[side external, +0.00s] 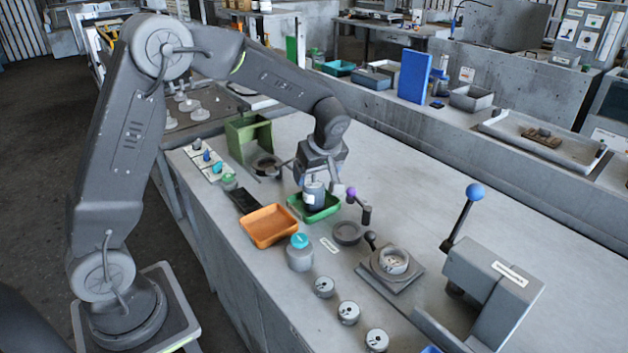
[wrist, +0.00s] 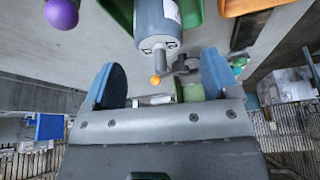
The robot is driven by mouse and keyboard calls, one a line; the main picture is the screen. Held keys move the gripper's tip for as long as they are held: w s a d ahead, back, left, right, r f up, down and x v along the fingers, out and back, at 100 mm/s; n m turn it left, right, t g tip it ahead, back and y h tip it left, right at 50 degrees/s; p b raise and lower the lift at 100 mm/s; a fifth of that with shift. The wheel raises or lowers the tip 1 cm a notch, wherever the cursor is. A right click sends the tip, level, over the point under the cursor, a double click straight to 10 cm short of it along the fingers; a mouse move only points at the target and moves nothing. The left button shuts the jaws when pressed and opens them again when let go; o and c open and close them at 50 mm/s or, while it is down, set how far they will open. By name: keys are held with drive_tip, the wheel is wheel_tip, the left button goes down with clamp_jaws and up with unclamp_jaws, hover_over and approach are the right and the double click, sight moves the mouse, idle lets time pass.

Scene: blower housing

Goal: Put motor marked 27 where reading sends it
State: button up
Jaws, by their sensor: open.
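A grey-blue cylindrical motor (side external: 313,194) with a white label stands at the green tray (side external: 331,211); whether it rests on the tray floor is hard to tell. In the wrist view the motor (wrist: 158,22) shows its end face and short shaft beyond my fingers. The label's number is not readable. My gripper (side external: 318,172) is directly above the motor in the side view. In the wrist view my gripper (wrist: 161,78) is open, its two blue fingers wide apart with nothing clamped between them. An orange tray (side external: 269,226) lies beside the green one.
A teal-lidded jar (side external: 300,253) and several grey round parts, one nearest the jar (side external: 324,287), line the front. A grey ring (side external: 347,233), a fixture (side external: 393,262), a purple-knobbed crank (side external: 362,206) and a blue-ball lever press (side external: 490,285) stand right.

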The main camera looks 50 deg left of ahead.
drive_tip(key=w+v, duration=0.1)
drive_tip(key=v, duration=0.7)
drive_tip(key=s+d+r+m+t+h, duration=0.1)
drive_tip(key=s+d+r+m, duration=0.1)
drive_tip(key=s+r+m, duration=0.3)
drive_tip(key=s+d+r+m+t+h, duration=0.1)
drive_tip(key=s+d+m, duration=0.1)
drive_tip(key=s, duration=0.6)
drive_tip(key=s+d+f+m+t+h, duration=0.1)
drive_tip(key=s+d+m+t+h, duration=0.1)
drive_tip(key=s+m, duration=0.6)
drive_tip(key=shift+s+d+m+t, duration=0.35)
drive_tip(key=shift+s+d, duration=0.35)
drive_tip(key=shift+s, duration=1.4)
